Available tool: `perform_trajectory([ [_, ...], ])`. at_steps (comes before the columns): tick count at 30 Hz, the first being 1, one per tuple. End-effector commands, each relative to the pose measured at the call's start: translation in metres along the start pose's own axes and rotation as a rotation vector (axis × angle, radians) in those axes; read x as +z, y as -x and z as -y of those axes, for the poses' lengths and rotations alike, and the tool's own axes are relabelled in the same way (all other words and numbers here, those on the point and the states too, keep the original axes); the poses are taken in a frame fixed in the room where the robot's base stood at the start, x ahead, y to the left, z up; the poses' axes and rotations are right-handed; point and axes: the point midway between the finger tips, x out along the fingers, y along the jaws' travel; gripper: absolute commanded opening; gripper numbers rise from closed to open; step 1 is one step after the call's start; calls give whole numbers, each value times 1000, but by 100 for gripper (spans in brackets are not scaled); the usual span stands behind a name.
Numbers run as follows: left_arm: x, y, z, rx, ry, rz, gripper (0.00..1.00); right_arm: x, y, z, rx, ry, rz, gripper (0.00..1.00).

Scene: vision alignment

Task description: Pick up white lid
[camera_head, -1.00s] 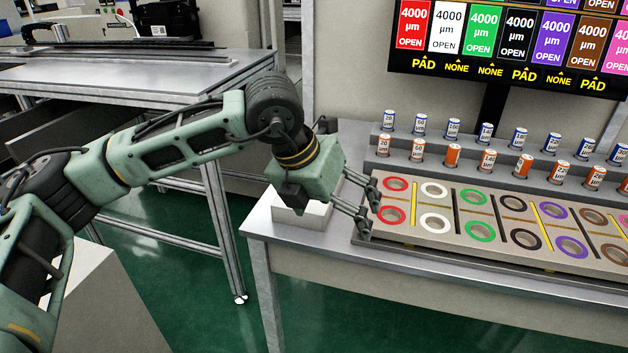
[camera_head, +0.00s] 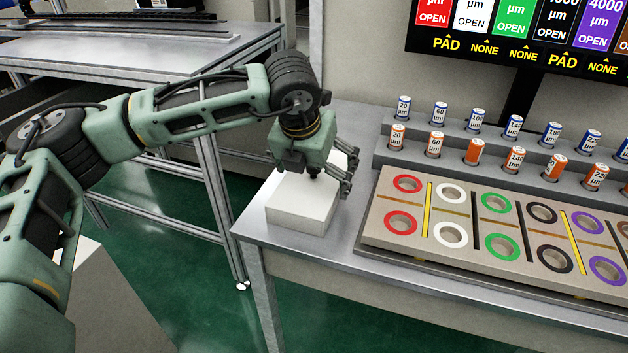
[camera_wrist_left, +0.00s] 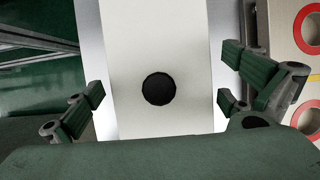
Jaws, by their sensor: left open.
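The white lid (camera_head: 298,212) is a white block-like piece at the left end of the metal table. A round black knob (camera_wrist_left: 158,88) stands out on its white top (camera_wrist_left: 155,35) in the left wrist view. My left gripper (camera_head: 345,176) is above the lid's right part in the head view and hides some of it. In the left wrist view its two fingers (camera_wrist_left: 162,98) are spread wide, one on each side of the knob, with nothing between them touching it. My right gripper is not in view.
Right of the lid, a tray (camera_head: 385,222) holds coloured rings in rows. Behind it, a grey stepped rack (camera_head: 385,150) carries several labelled orange and blue cylinders. A display (camera_head: 470,50) hangs above. The table's front left edge (camera_head: 245,236) is close to the lid.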

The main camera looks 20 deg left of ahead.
Motion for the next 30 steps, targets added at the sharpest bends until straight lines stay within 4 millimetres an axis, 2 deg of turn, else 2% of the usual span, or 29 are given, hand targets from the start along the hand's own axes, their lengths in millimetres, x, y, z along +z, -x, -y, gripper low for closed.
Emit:
perform_trajectory([
  [3, 0, -11, 0, 0, 0, 0, 100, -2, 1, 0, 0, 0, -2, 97],
  [11, 0, -13, 0, 0, 0, 1, 100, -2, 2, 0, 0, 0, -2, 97],
  [25, 0, -13, 0, 0, -1, 0, 59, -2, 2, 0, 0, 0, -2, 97],
  [30, 0, -13, 0, 0, 0, 1, 58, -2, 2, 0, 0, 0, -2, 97],
])
